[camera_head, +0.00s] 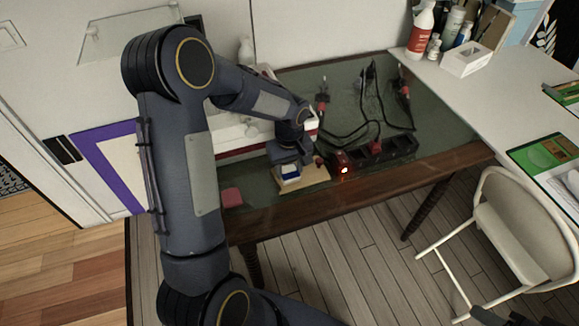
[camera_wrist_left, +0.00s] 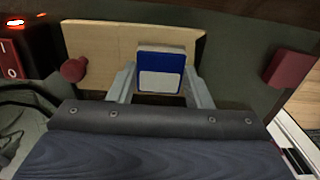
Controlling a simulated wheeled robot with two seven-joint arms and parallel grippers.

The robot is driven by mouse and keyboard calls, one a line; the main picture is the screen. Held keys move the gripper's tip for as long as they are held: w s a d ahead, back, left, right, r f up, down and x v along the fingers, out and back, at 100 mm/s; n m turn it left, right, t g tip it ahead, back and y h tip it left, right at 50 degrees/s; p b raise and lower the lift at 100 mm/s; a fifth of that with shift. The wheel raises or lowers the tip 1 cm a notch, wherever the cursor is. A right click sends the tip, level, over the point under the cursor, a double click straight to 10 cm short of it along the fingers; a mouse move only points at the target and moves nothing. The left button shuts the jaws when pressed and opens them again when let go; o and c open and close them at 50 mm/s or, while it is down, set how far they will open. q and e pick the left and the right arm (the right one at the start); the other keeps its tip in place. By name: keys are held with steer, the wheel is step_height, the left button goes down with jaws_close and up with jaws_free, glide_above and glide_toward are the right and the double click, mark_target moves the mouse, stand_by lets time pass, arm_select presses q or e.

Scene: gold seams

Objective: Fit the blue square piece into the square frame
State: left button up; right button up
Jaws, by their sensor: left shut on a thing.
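The blue square piece (camera_wrist_left: 161,62) has a white patch on its face. It is between the two fingers of my left gripper (camera_wrist_left: 160,88), which is shut on it. In the head view the piece (camera_head: 290,171) shows just below my left gripper (camera_head: 289,160). A pale wooden board (camera_wrist_left: 100,45) with a red knob (camera_wrist_left: 73,70) lies under and behind the piece; the board also shows in the head view (camera_head: 314,175). The square opening is mostly hidden by the piece and gripper, so I cannot tell whether the piece sits in it.
A red block (camera_wrist_left: 290,68) lies apart from the board, near the table's front edge. A power strip (camera_head: 385,150) with a lit switch stands right of the board, with black cables behind. A white chair (camera_head: 510,225) stands at right. Dark parts at the bottom right may be my right gripper.

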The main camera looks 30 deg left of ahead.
arm_select(q)
steer(key=shift+f+b, duration=0.35)
steer(key=shift+f, duration=0.1)
steer(key=o, duration=0.9)
steer(key=shift+c, duration=0.2)
steer(key=shift+r, duration=0.15)
steer(key=shift+r+p, duration=2.5)
steer(key=shift+r, duration=0.9)
